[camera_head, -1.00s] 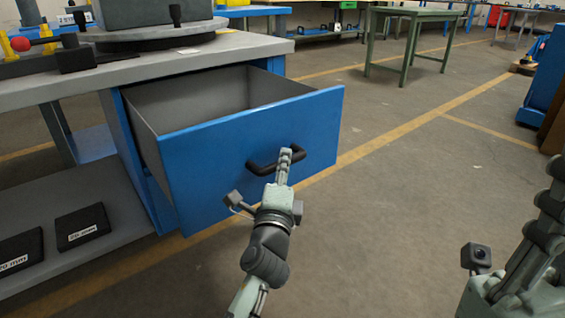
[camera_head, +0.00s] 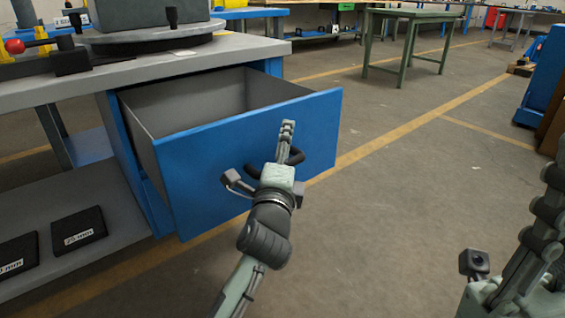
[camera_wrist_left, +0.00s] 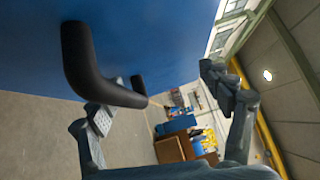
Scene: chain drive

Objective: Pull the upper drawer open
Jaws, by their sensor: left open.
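The upper drawer (camera_head: 230,150) has a blue front and grey inside, and stands well pulled out of the bench, empty where I can see into it. Its black bar handle (camera_head: 254,171) is on the front; its middle is hidden behind my left gripper (camera_head: 287,130). In the left wrist view the handle (camera_wrist_left: 88,70) is off to the left, close to one finger of the open left gripper (camera_wrist_left: 160,97). Both fingers are apart and not closed on the handle. My right gripper (camera_head: 550,195) is at the lower right, partly cut off, away from the drawer.
The grey bench top (camera_head: 150,72) carries a round turntable (camera_head: 150,38) and fixtures. A lower shelf (camera_head: 110,210) holds dark labelled plates (camera_head: 78,230). The floor right of the drawer is clear up to a green table (camera_head: 420,15) and a blue cabinet (camera_head: 545,85).

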